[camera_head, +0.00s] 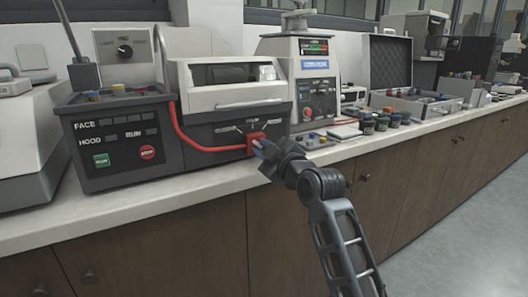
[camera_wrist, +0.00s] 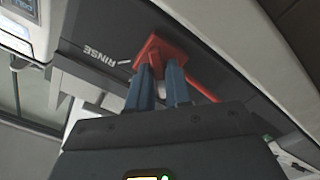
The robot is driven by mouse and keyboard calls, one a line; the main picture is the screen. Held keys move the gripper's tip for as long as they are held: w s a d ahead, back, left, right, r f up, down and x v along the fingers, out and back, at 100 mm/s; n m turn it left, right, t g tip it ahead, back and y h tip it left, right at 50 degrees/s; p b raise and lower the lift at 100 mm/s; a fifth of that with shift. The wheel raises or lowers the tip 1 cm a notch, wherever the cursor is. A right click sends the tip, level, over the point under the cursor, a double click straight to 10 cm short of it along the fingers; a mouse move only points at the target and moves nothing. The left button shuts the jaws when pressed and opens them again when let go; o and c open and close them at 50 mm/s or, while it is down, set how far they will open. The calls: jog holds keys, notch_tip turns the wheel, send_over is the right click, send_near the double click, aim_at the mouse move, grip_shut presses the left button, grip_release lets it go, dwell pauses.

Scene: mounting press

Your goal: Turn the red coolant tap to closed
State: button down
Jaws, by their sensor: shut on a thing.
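The red coolant tap (camera_head: 256,138) sits on the front face of the grey machine with the pale hood, at its right end. A red hose (camera_head: 196,143) runs along that face to it. In the wrist view the red tap (camera_wrist: 168,48) lies right at my fingertips, and the word RINSE is printed beside it. My gripper (camera_head: 262,145) reaches the tap from the front right. In the wrist view its two blue-grey fingers (camera_wrist: 160,76) are shut on the tap, with a small gap between them. They hide part of the tap, and its exact turn angle is unclear.
The grey machine (camera_head: 230,108) stands on a pale counter (camera_head: 200,188). A control box (camera_head: 118,145) with green and red buttons is at left, and a white press (camera_head: 318,85) is at right. Several small jars (camera_head: 383,123) stand further right. Floor is clear at the lower right.

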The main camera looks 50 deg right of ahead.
dwell(0.3)
jog(key=c, duration=1.1)
grip_release()
jog(key=shift+o, duration=0.2)
jog(key=v, duration=0.8)
jog(key=shift+w, duration=0.1)
